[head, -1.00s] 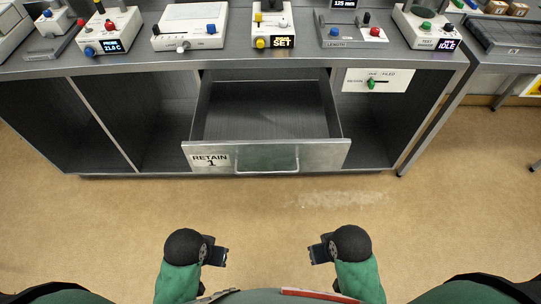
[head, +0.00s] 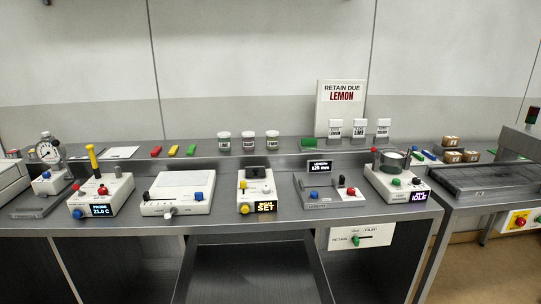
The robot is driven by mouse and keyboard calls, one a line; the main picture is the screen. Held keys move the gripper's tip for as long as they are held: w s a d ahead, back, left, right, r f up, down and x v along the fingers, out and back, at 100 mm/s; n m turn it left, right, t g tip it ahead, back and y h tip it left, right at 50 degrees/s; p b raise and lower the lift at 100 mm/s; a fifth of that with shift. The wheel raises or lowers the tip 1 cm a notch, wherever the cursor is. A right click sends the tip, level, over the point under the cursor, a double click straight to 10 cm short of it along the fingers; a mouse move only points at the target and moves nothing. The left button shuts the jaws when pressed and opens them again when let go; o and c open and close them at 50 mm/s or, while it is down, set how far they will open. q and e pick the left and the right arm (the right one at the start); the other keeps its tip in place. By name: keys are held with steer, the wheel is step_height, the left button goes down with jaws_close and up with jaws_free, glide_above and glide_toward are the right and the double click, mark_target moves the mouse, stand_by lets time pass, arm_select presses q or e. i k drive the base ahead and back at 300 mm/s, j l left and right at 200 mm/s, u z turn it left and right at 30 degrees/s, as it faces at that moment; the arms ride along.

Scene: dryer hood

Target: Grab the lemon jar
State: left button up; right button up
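Three small lidded jars stand in a row on the raised back ledge: a left jar (head: 223,142), a middle jar (head: 248,141) and a right jar (head: 272,141). Their labels are too small to read, so I cannot tell which is the lemon jar. A white sign (head: 341,107) behind the ledge reads "RETAIN DUE LEMON". Neither of my grippers shows in the head view now.
White labelled cards (head: 359,129) stand right of the jars beside a green block (head: 309,143). Several instrument boxes, including one marked SET (head: 256,192), line the bench front. An open drawer (head: 250,270) juts out below. Small brown boxes (head: 452,142) sit at right.

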mark_target(272, 136)
steer(key=i+l, duration=0.1)
steer(key=l, duration=0.25)
steer(key=i+l, duration=0.1)
steer(key=l, duration=0.25)
steer(key=i+l, duration=0.1)
steer(key=l, duration=0.3)
steer(key=i+l, duration=0.1)
steer(key=l, duration=0.25)
steer(key=i+l+z, duration=0.1)
steer(key=l, duration=0.25)
